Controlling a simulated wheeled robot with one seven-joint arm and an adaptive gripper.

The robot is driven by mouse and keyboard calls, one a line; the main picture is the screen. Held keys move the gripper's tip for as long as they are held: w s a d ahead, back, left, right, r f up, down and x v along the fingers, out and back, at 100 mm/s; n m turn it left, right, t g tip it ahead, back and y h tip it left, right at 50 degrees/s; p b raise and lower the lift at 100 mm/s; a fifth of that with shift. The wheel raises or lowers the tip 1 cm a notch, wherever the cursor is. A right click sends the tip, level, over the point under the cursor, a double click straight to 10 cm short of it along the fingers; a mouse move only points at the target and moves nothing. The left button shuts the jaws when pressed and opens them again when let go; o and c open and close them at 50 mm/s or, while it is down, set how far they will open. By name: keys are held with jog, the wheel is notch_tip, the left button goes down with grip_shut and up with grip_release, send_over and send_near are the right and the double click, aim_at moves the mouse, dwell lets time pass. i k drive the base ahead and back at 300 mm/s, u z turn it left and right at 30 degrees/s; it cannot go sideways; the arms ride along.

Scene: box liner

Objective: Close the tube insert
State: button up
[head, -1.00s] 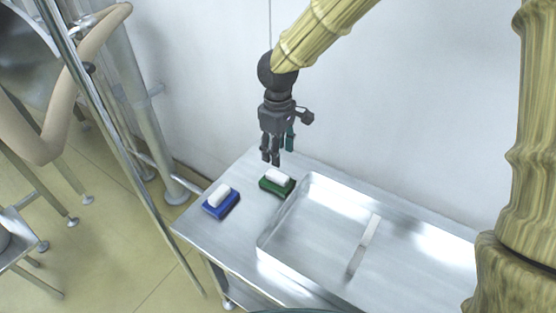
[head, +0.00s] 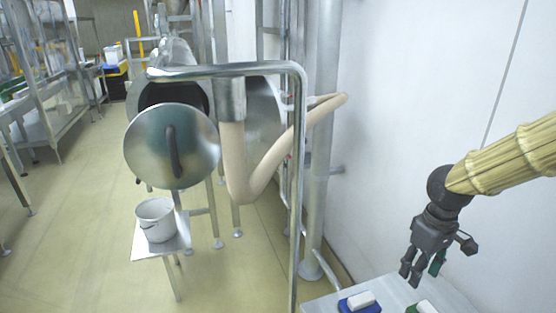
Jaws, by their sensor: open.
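A large horizontal metal tube with a dark round opening (head: 160,94) stands left of centre in the head view. A round shiny metal lid (head: 150,147) with a dark curved handle (head: 173,150) hangs in front of and below the opening, apart from it, so the opening shows partly uncovered. My gripper (head: 412,276) is at the lower right, far from the lid. Its fingers point down, apart and empty, above the steel table near the wall.
A bent steel rail (head: 297,180) and a thick beige hose (head: 240,165) stand between my gripper and the tube. A white bucket (head: 156,222) sits on a small stand below the lid. A blue brush (head: 359,303) and a green brush (head: 424,307) lie on the steel table (head: 392,291).

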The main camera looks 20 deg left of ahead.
aim_at(172, 144)
jog(key=u, duration=1.3)
